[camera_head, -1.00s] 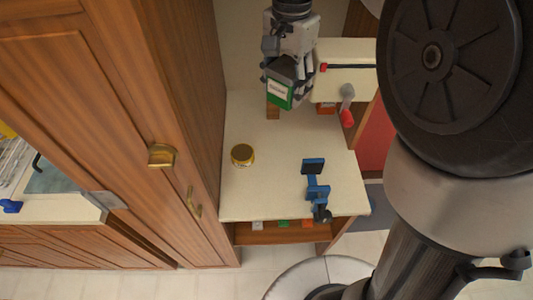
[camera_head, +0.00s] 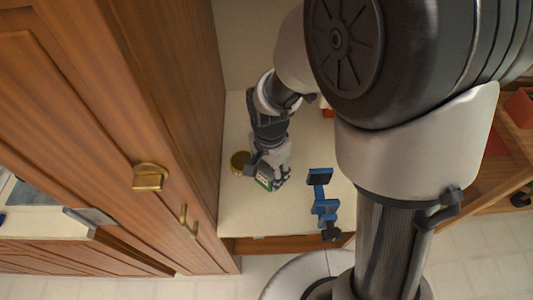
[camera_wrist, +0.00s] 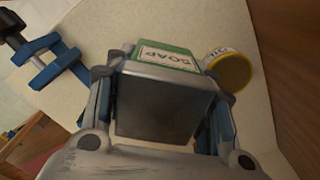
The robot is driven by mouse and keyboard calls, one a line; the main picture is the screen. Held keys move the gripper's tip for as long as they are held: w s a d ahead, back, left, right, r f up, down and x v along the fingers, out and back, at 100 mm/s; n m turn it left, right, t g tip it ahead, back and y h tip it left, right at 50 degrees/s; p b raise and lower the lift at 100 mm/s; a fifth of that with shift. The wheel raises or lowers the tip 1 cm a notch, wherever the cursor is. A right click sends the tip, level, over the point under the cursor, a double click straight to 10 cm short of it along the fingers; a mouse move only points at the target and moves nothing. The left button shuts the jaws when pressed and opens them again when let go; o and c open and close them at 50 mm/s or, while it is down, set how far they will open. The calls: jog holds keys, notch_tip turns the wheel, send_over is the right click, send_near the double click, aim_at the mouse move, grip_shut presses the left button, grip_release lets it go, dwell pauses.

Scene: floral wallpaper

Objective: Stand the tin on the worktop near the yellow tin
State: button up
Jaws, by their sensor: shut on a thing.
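My gripper (camera_head: 268,176) is shut on a green and grey tin with a white label reading SOAP (camera_wrist: 165,95). I cannot tell whether the soap tin touches the worktop.
A blue clamp-like tool (camera_head: 322,195) is on the worktop right of my gripper; it also shows in the wrist view (camera_wrist: 55,62). A tall wooden cabinet (camera_head: 130,110) borders the worktop on the left. The worktop's front is clear.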

jog(key=shift+f+b, duration=1.15)
jog(key=shift+f, duration=2.85)
jog(key=shift+f, duration=0.2)
jog(key=o, duration=1.2)
jog(key=shift+o, duration=0.2)
jog(key=shift+r, duration=0.15)
notch_tip(320, 180, up, 12)
jog(key=p, duration=0.4)
jog(key=shift+r, duration=0.15)
jog(key=shift+n+t, duration=0.5)
jog(key=shift+n, duration=0.4)
jog(key=d+r, duration=0.1)
jog(key=r, duration=0.3)
jog(key=s+d+r, duration=0.1)
jog(key=shift+d+r, duration=0.3)
jog(key=shift+r, duration=0.1)
jog(key=s+d+r+n+t, duration=0.3)
jog(key=s+d+r+n, duration=0.4)
jog(key=s+r, duration=0.4)
jog(key=shift+s+d+r+n+t, duration=0.2)
jog(key=shift+s+d+n+t, duration=0.15)
jog(key=shift+s, duration=0.4)
